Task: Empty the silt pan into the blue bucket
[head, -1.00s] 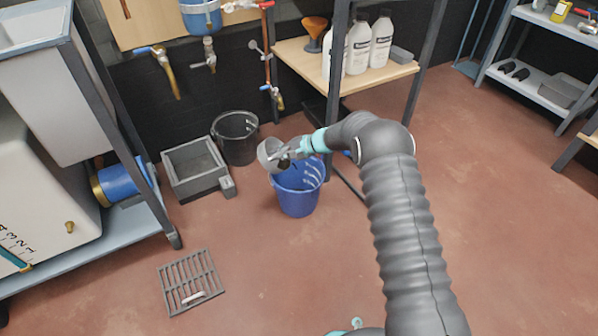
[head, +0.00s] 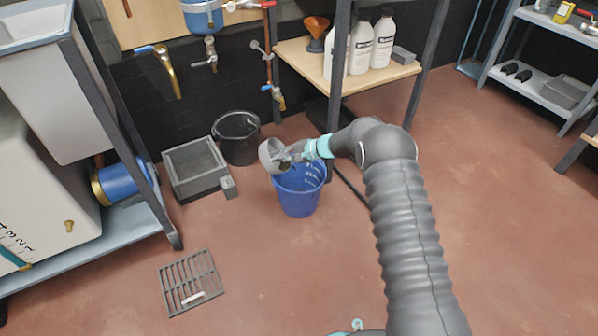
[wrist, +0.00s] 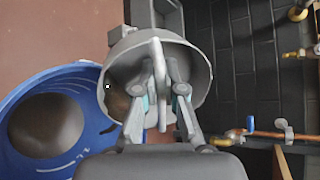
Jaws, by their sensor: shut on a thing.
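The silt pan (head: 270,156) is a small round grey pan, held tilted over the left rim side of the blue bucket (head: 298,198). My gripper (head: 290,154) is shut on the pan's upright grip plate. In the wrist view the pan (wrist: 199,72) surrounds my fingertips (wrist: 159,88), and a brownish patch shows inside at its lower left. The bucket (wrist: 95,100) stands upright beside it at the left. A dull grey-brown round area shows inside the bucket; I cannot tell whether it is silt or the bare bottom.
A black bucket (head: 238,148) and a grey open basin (head: 178,184) stand on the floor left of the blue bucket. A floor grate (head: 174,290) lies in front. A wooden shelf (head: 300,50) with bottles stands behind on dark posts.

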